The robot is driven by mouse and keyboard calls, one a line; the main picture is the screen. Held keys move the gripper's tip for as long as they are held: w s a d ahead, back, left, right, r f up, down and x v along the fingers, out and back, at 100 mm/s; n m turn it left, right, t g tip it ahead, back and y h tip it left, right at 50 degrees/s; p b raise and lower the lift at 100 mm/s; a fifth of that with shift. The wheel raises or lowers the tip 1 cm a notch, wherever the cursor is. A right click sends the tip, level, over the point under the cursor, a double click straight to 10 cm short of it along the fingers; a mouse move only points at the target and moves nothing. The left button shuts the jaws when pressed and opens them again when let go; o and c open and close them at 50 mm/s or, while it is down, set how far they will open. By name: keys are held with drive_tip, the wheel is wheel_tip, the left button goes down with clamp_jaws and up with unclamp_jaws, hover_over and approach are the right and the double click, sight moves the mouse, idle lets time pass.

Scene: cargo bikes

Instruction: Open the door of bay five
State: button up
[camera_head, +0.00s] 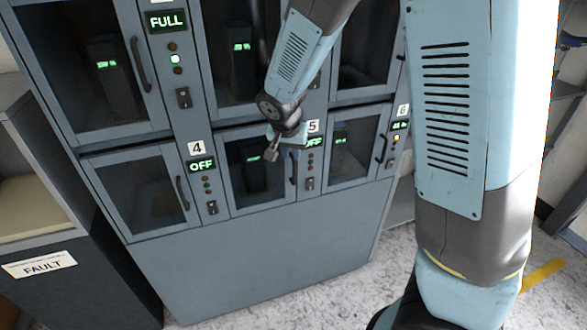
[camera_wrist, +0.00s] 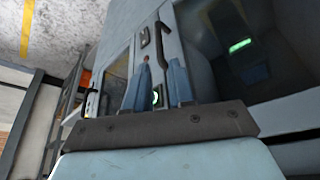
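The door of bay five (camera_head: 257,188) is the middle lower door of the grey cabinet. It is shut, with a dark glass pane and a dark unit with a green display behind it. Its upright dark handle (camera_head: 292,168) is on its right edge. The "5" label (camera_head: 313,126) is on the panel beside it, and the OFF display is partly hidden by my gripper. My gripper (camera_head: 283,150) is in front of the door's upper right, near the handle. In the wrist view, its fingers (camera_wrist: 160,62) are apart and empty, with the handle (camera_wrist: 159,36) beyond the tips.
Bay four's door (camera_head: 140,195) and bay six's door (camera_head: 357,150) flank it, both shut. A dark cabinet with a FAULT sign (camera_head: 40,264) stands at the left. Speckled floor (camera_head: 340,290) is clear in front. My arm hides part of the right side.

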sight(294, 165)
drive_tip(key=x, duration=0.9)
drive_tip(key=shift+r, duration=0.1)
clamp_jaws()
